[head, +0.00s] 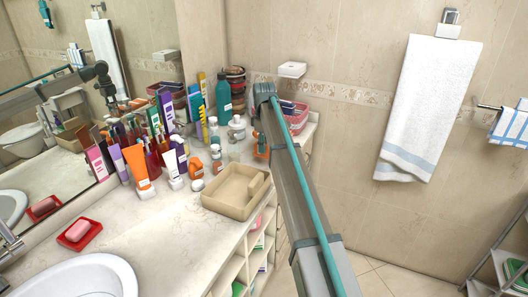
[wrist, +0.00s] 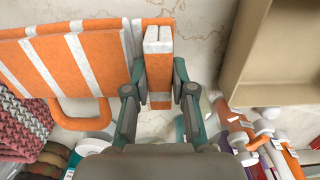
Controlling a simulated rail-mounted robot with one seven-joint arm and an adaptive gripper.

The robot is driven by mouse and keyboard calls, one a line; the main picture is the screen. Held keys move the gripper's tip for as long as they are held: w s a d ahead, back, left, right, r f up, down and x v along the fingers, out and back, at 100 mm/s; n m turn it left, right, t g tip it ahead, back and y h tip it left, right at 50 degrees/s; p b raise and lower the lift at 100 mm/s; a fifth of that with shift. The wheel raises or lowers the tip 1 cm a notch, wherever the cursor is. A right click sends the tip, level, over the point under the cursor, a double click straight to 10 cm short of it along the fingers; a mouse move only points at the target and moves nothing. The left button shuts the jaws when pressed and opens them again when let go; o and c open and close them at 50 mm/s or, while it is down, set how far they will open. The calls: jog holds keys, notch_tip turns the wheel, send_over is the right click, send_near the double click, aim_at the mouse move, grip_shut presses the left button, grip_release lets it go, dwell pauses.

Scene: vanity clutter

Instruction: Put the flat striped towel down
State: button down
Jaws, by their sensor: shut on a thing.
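An orange slab with white stripes, the striped towel (wrist: 158,72), stands narrow between the two fingers of my gripper (wrist: 158,97) in the wrist view. The fingers are shut on it from both sides. A wider orange panel with white stripes (wrist: 75,62) extends to its left, with an orange loop below; I cannot tell if it is all one piece. In the head view my arm hides the fingers, and only a bit of orange (head: 262,146) shows beside it, over the back of the counter.
A beige open tray (head: 235,188) sits at the counter's front edge; it also fills the wrist view's upper right (wrist: 285,55). Several bottles and tubes (head: 150,150) crowd the mirror side. A pink basket (head: 294,117) stands at the back corner. Bare counter (head: 170,225) lies near the sink.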

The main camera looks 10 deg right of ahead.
jog(key=shift+w+f, duration=0.3)
jog(key=shift+w+d+f+p, duration=0.15)
jog(key=shift+f+p, duration=0.3)
jog(key=shift+f, duration=1.35)
jog(key=c, duration=1)
grip_release()
notch_tip(320, 180, up, 12)
jog(key=shift+r+b, duration=0.1)
jog(key=shift+b, duration=1.05)
